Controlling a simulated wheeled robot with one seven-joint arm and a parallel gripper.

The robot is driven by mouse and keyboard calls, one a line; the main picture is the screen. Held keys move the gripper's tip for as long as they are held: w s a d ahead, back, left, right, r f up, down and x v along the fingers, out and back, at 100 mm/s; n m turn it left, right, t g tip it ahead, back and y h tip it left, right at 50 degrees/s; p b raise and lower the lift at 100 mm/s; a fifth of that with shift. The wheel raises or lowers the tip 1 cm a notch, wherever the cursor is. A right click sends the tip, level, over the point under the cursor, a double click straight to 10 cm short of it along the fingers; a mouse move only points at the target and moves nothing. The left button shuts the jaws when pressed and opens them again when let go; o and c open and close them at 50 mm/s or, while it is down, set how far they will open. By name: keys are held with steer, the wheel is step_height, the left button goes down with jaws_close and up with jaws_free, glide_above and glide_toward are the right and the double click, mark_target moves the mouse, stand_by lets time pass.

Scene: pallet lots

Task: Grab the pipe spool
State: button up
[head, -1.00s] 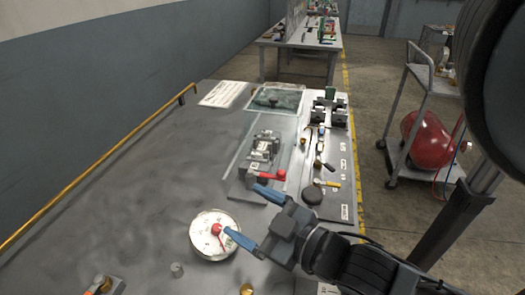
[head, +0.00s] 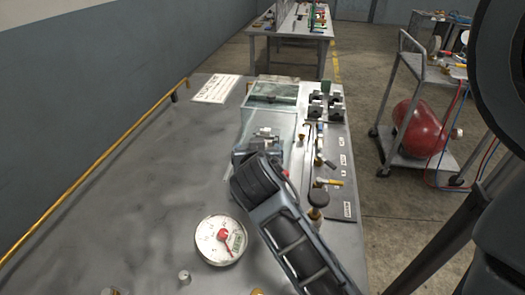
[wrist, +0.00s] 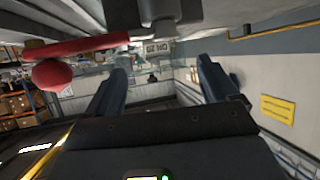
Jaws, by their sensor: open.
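A grey metal assembly (head: 264,136) sits at the clear-panelled station on the bench; I cannot tell which part of it is the pipe spool. My arm covers its near side in the head view. In the wrist view a red lever (wrist: 95,43) with a round red knob crosses the upper left, close to my gripper, and a grey metal body shows at the top. My gripper (wrist: 160,88) is open, with nothing between its fingers. In the head view its fingers are hidden behind my wrist, at the near side of the assembly.
A white dial gauge (head: 221,240) lies on the bench left of my arm. Clear panels (head: 275,95) stand around the assembly. A dark board (head: 338,165) with small fittings is on the right. A cart (head: 425,150) holds a red tank.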

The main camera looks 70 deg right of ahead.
steer(key=shift+s+d+f, duration=0.1)
steer(key=shift+d+f, duration=0.05)
steer(key=shift+d, duration=0.25)
steer(key=shift+s+f+p+x, duration=0.15)
steer(key=shift+p+x, duration=0.15)
steer(key=shift+x, duration=0.85)
steer(key=shift+s+p+x, duration=0.15)
steer(key=shift+p+x, duration=0.1)
steer(key=shift+x, duration=0.9)
steer(key=shift+s+f+p+x, duration=0.15)
steer(key=shift+p+x, duration=0.15)
steer(key=shift+x, duration=0.9)
steer(key=shift+r, duration=0.1)
steer(key=shift+c, duration=0.3)
steer(key=c, duration=1.4)
